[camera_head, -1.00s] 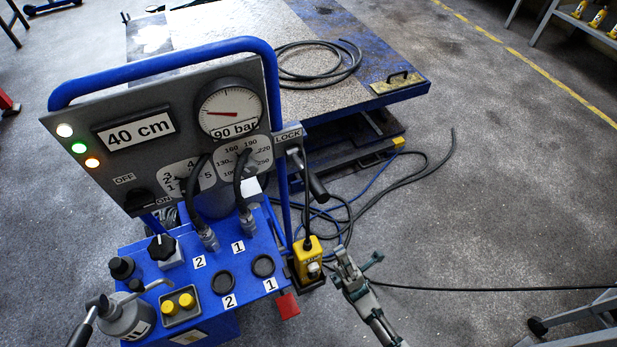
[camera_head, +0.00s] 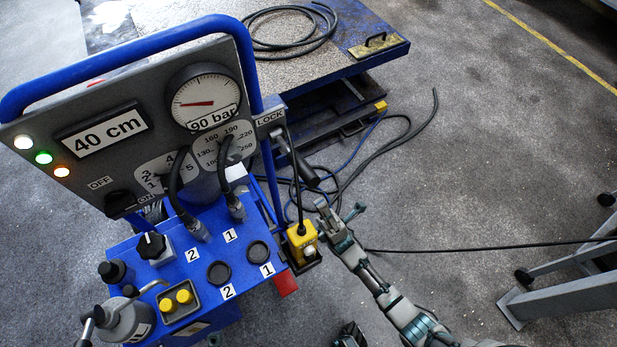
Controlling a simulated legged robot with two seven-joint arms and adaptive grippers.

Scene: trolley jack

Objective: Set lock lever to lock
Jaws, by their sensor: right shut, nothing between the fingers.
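The lock lever (camera_head: 307,172) is a dark handle on the right side of the blue trolley's panel, below the LOCK label (camera_head: 270,117). It slants down and to the right. My right gripper (camera_head: 322,206) is shut and empty. In the picture it is just below the lever's end, with a visible gap, and right of the yellow box (camera_head: 301,238). Its arm comes in from the lower right.
The control panel (camera_head: 75,185) has a gauge (camera_head: 204,97) and a 40 cm display (camera_head: 103,131). Hoses and cables (camera_head: 400,150) lie on the floor behind the lever. A lift table (camera_head: 370,65) stands beyond. A grey metal frame (camera_head: 575,290) is at the right.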

